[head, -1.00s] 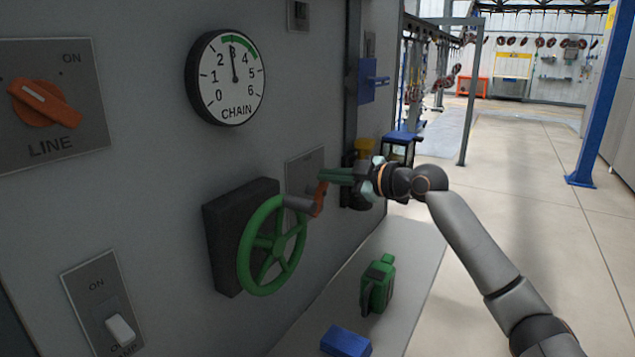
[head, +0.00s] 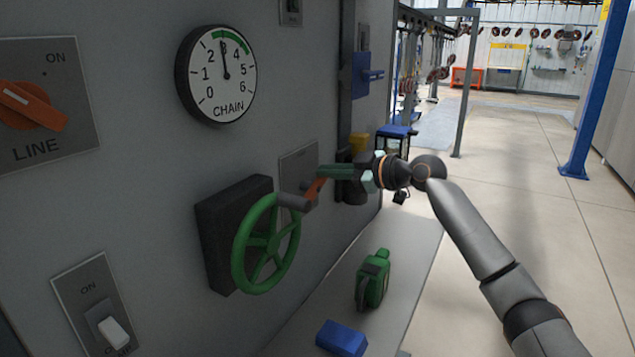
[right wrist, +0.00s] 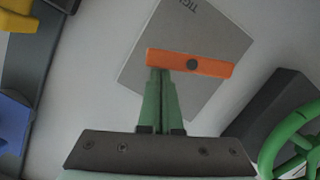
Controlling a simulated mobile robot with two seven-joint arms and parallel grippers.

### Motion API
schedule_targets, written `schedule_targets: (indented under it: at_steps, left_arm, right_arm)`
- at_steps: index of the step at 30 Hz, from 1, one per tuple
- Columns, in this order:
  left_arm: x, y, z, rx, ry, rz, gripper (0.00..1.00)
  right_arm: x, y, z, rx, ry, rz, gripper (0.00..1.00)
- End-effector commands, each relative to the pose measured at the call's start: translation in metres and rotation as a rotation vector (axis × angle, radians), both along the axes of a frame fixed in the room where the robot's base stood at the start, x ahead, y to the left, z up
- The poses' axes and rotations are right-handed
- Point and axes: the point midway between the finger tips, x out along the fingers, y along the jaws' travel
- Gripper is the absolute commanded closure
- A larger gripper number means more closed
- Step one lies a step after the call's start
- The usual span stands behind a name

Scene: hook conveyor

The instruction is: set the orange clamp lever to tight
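The orange clamp lever (head: 315,189) sits on a grey plate (head: 299,162) on the wall, just behind the green handwheel's grey handle (head: 294,202). In the right wrist view the lever (right wrist: 205,65) is a flat bar with a dark pivot, crossing the plate (right wrist: 170,32); part of a "TIGHT" label shows at the plate's top edge. My right gripper (head: 324,172) has its green fingers together, with the tips (right wrist: 160,72) at one end of the lever, against or very near its edge. I see no lever between the fingers. My left gripper is not in view.
The green handwheel (head: 266,243) stands out from the wall close by the lever. A CHAIN gauge (head: 217,74), an orange LINE knob (head: 30,106) and a white switch (head: 113,333) are on the wall. A green object (head: 373,280) and blue block (head: 342,338) lie on the ledge below.

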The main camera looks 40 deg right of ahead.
Motion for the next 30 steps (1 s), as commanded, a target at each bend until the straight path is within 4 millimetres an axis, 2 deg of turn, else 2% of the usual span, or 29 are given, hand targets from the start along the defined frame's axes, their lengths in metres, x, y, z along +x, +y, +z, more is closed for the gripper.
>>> schedule_targets:
  at_steps: [30]
  left_arm:
    - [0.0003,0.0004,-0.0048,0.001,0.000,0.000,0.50]
  right_arm:
    - [0.0023,-0.0053,-0.0083,0.001,0.004,-0.001,1.00]
